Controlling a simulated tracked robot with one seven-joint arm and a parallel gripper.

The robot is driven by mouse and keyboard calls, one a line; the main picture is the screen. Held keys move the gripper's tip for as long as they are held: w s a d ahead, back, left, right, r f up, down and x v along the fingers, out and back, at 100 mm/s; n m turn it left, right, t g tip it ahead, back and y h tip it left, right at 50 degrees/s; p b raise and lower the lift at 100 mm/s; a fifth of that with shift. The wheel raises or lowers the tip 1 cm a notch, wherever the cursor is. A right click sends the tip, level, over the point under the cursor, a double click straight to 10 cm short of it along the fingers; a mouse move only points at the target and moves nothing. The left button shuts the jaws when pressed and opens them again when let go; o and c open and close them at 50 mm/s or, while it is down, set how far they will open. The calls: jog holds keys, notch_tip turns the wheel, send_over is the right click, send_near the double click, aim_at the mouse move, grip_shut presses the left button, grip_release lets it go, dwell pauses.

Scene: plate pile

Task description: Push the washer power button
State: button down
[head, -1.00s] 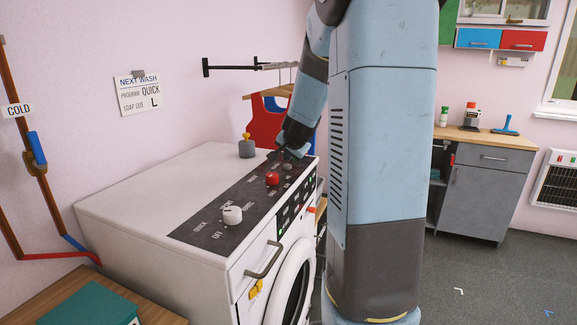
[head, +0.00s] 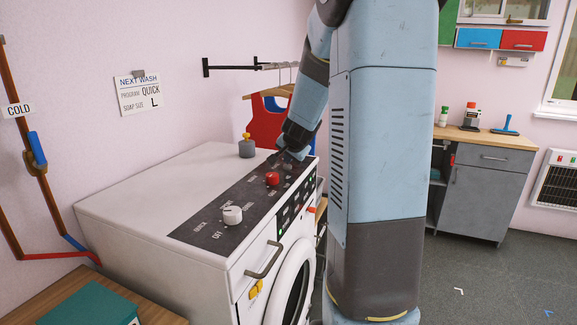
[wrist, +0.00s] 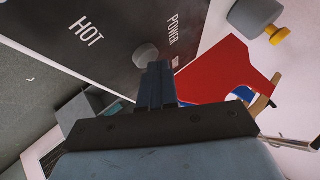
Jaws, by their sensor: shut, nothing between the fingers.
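The white washer (head: 150,185) stands against the wall, with a dark control panel (head: 215,232) on its top. In the wrist view, a round grey button (wrist: 144,54) sits on the panel beside the POWER label (wrist: 172,30). My gripper (wrist: 155,68) is shut and empty. Its fingertips overlap the near edge of the button in that view; I cannot tell whether they touch it. In the head view my gripper (head: 280,156) is at the far end of the panel, where the fingertips and button are hard to make out.
A red knob (head: 272,179) and a white dial (head: 232,215) stand up from the panel nearer the front. A grey object with a yellow top (head: 246,148) stands on the washer's back edge. Red clothing (head: 264,125) hangs beyond the washer.

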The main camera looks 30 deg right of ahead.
aim_at(289, 166)
jog(key=shift+f, duration=0.2)
dwell(0.5)
jog(key=shift+r, duration=0.65)
notch_tip(289, 166, up, 6)
dwell(0.8)
dwell(1.3)
